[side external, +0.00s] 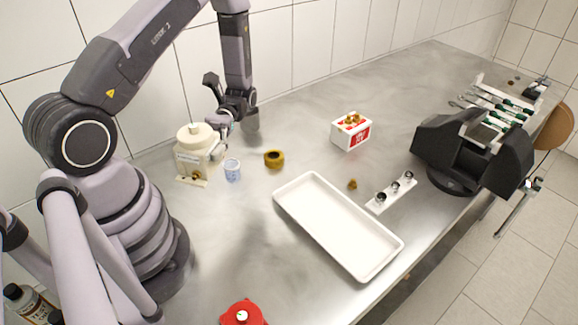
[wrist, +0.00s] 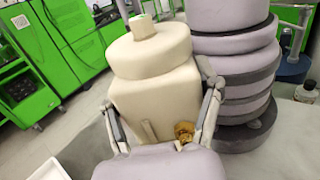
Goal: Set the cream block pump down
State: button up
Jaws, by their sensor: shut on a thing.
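The cream block pump (side external: 192,152) stands upright at the back left of the metal table in the side view, close to my base. It has a round cap with a small knob, and a brass fitting low on its front. In the wrist view the pump (wrist: 155,85) fills the middle, with the brass fitting (wrist: 184,130) at its lower right. My gripper (side external: 217,140) is shut on the pump, one finger on each side of its body in the wrist view. The pump's base is at or very near the table; I cannot tell whether it touches.
A small blue-white cup (side external: 232,170) and a brass ring (side external: 274,159) stand just right of the pump. A white tray (side external: 290,200) lies further right. A red-white box (side external: 351,131), a strip with fittings (side external: 391,193) and a red pump (side external: 242,313) are apart from it.

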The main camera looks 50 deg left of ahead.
jog(key=w+a+f+m+t+y, duration=0.1)
jog(key=w+a+m+y, duration=0.1)
jog(key=a+m+y, duration=0.75)
jog(key=w+a+f+m+t+y, duration=0.1)
jog(key=w+a+m+y, duration=0.1)
jog(key=a+m+y, duration=0.8)
jog(key=w+a+f+m+t+y, duration=0.15)
jog(key=w+m+t+y, duration=0.3)
jog(key=w+t, duration=0.65)
jog(key=w+f+m+t+y, duration=0.25)
jog(key=w+m+t, duration=0.35)
jog(key=w+t, duration=0.45)
jog(key=shift+g+y, duration=0.35)
jog(key=shift+g, duration=0.5)
jog(key=w+a+f, duration=0.1)
jog(key=w+f, duration=0.1)
jog(key=w, duration=0.2)
jog(key=w+a+f, duration=0.2)
jog(key=w+f, duration=0.1)
jog(key=w, duration=0.1)
jog(key=w+a+f, duration=0.2)
jog(key=w, duration=0.3)
jog(key=shift+a+f, duration=0.2)
jog(key=shift+f, duration=0.15)
jog(key=shift+w+a+f, duration=0.2)
jog(key=shift+w+f, duration=0.2)
jog(key=shift+f, duration=1.6)
